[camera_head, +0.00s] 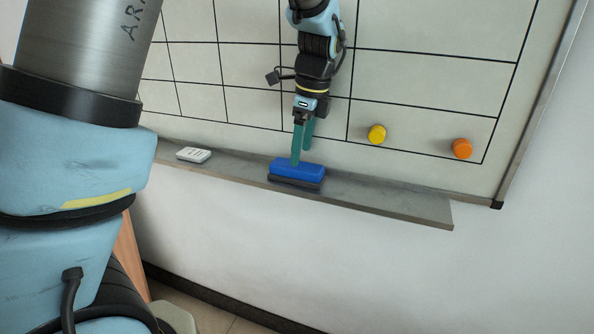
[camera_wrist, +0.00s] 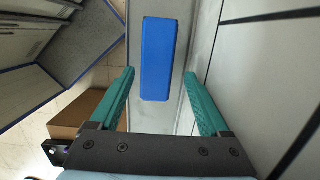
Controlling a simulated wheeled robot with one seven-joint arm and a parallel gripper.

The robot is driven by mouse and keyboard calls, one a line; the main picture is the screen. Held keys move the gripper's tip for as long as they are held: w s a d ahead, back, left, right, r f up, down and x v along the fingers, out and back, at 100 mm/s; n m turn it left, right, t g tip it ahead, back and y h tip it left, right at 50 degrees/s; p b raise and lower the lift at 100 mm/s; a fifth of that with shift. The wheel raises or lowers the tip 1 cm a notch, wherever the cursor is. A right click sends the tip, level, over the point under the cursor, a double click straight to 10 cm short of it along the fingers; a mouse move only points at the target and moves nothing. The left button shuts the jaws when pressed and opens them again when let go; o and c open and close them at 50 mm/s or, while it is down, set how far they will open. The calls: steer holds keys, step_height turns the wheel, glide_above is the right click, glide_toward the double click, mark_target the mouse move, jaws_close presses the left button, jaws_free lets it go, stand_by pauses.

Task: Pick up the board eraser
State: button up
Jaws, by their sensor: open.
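The board eraser (camera_head: 297,172) has a blue top and a dark underside. It lies on the grey ledge (camera_head: 385,198) below the whiteboard. In the wrist view the blue eraser (camera_wrist: 158,60) lies ahead of my gripper, centred between its two green fingers. My gripper (camera_head: 301,158) points down just above the eraser in the head view, with its fingers close to the eraser's far edge. In the wrist view my gripper (camera_wrist: 160,80) is open and nothing is between its pads. Whether a finger touches the eraser cannot be told.
A white object (camera_head: 194,155) lies on the ledge to the left. A yellow magnet (camera_head: 377,134) and an orange magnet (camera_head: 462,149) sit on the gridded whiteboard (camera_head: 420,80) to the right. The board rises close behind my gripper. A brown box (camera_wrist: 78,115) shows below in the wrist view.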

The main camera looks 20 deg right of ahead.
mark_target(297, 172)
steer(key=shift+w+a+f+p, duration=0.1)
steer(key=shift+a+f+p, duration=0.15)
steer(key=shift+f, duration=0.65)
steer(key=shift+a+f+p, duration=0.1)
steer(key=shift+f+p, duration=0.2)
steer(key=shift+f, duration=0.55)
steer(key=shift+w+a+f+p, duration=0.1)
steer(key=shift+a+f+p, duration=0.15)
steer(key=shift+f, duration=0.65)
steer(key=c, duration=1.1)
